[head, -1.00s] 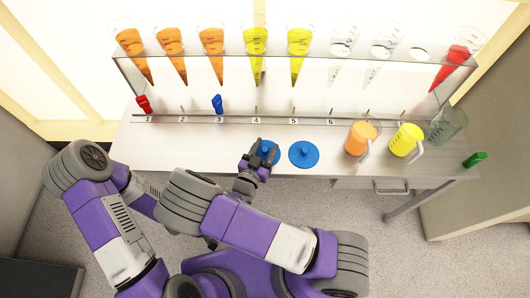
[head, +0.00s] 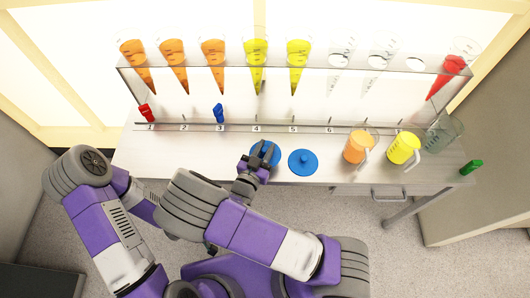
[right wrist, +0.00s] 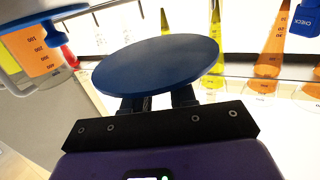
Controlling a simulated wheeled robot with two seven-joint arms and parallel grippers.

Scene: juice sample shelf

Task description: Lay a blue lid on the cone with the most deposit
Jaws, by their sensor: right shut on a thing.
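My right gripper (head: 254,165) is shut on a blue lid (head: 265,152) at the front of the bench. In the right wrist view the held lid (right wrist: 160,65) fills the middle, just beyond the fingers. A second blue lid (head: 303,162), with a knob, lies flat on the bench to its right. Several cones hang in a clear rack: orange ones such as this cone (head: 214,65) at left, yellow ones such as this cone (head: 298,65) in the middle, clear ones, and a red one (head: 448,75) at far right. Deposit heights are too small to compare. My left gripper is not visible.
An orange jug (head: 358,147), a yellow jug (head: 403,148) and a grey-green flask (head: 444,135) stand at right. A red clip (head: 147,112) and a blue clip (head: 219,112) sit at marks 1 and 3. A green piece (head: 471,167) lies at the right end. The left bench is clear.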

